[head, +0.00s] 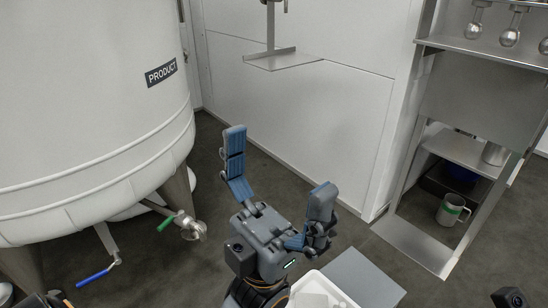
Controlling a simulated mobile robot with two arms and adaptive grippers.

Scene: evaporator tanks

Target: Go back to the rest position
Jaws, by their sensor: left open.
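My left gripper (280,164) is in the middle of the head view, with its fingers pointing up and away. Its two blue-padded fingers are spread wide apart, and nothing is between them. It is above the dark floor, to the right of the white tank and apart from it in the picture. The fingers of my right gripper do not show. A small dark part with a lens shows at the bottom right edge, and I cannot tell what it belongs to.
A large white tank (90,100) labelled PRODUCT fills the left, with a green-handled valve (180,221) and a blue-handled valve (95,276). A metal shelf rack (470,150) stands right, holding a mug (451,210). A white tray (340,292) is below the gripper. Dark floor is clear between.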

